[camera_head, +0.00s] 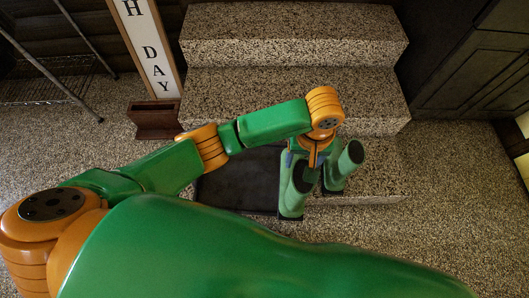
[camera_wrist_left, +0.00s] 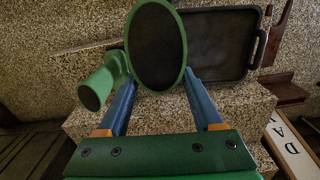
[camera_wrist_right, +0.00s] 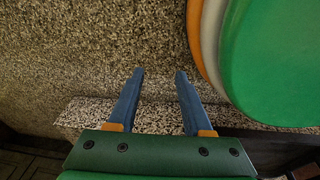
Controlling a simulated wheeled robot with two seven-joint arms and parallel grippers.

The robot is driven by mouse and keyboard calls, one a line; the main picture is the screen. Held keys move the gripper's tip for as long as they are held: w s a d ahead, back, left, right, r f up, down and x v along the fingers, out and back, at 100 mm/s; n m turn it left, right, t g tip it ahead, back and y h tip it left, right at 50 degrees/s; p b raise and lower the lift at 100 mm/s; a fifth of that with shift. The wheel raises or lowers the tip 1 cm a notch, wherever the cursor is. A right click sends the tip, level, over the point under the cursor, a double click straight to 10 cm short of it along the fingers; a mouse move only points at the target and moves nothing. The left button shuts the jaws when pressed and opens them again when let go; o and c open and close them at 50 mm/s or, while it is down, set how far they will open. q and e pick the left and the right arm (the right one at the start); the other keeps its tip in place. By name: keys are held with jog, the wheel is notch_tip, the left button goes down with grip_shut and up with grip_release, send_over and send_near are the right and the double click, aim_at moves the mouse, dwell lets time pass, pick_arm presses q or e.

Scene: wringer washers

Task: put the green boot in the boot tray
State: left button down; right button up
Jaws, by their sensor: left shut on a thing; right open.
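Two green boots show in the head view: a near one (camera_head: 291,198) and one to its right (camera_head: 345,166). My left gripper (camera_head: 308,161) is shut on the near boot at its upper part. In the left wrist view the held boot's dark oval opening (camera_wrist_left: 157,45) lies between the blue fingers, and the other boot (camera_wrist_left: 103,84) is to its left. The black boot tray (camera_head: 236,188) lies on the floor left of the held boot, partly behind my left arm. Whether the held boot touches the floor is unclear. My right gripper (camera_wrist_right: 159,75) is open and empty.
Speckled stone steps (camera_head: 292,52) rise behind the boots. A wooden sign (camera_head: 152,48) and a brown box (camera_head: 154,119) stand at the back left, beside a metal rack (camera_head: 45,90). A dark cabinet (camera_head: 475,70) is at the back right. Floor at the right is clear.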

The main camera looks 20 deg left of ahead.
pick_arm(q)
jog(key=w+a+f+b, duration=0.4)
jog(key=a+f+b, duration=0.1)
jog(key=a+f, duration=0.4)
notch_tip(320, 180, down, 2)
jog(key=shift+f+b, duration=0.1)
jog(key=shift+b, duration=0.3)
pick_arm(e)
jog(key=w+a+f, duration=0.1)
jog(key=w+a, duration=0.3)
jog(key=w, duration=0.1)
jog(key=shift+w+f+y, duration=0.3)
jog(key=shift+w, duration=0.1)
pick_arm(q)
jog(key=shift+a+f, duration=0.1)
jog(key=shift+c, duration=0.2)
grip_release()
notch_tip(320, 180, up, 12)
jog(key=p, duration=0.5)
pick_arm(e)
jog(key=s+d+r, duration=0.1)
jog(key=s+d, duration=0.3)
jog(key=shift+s, duration=0.4)
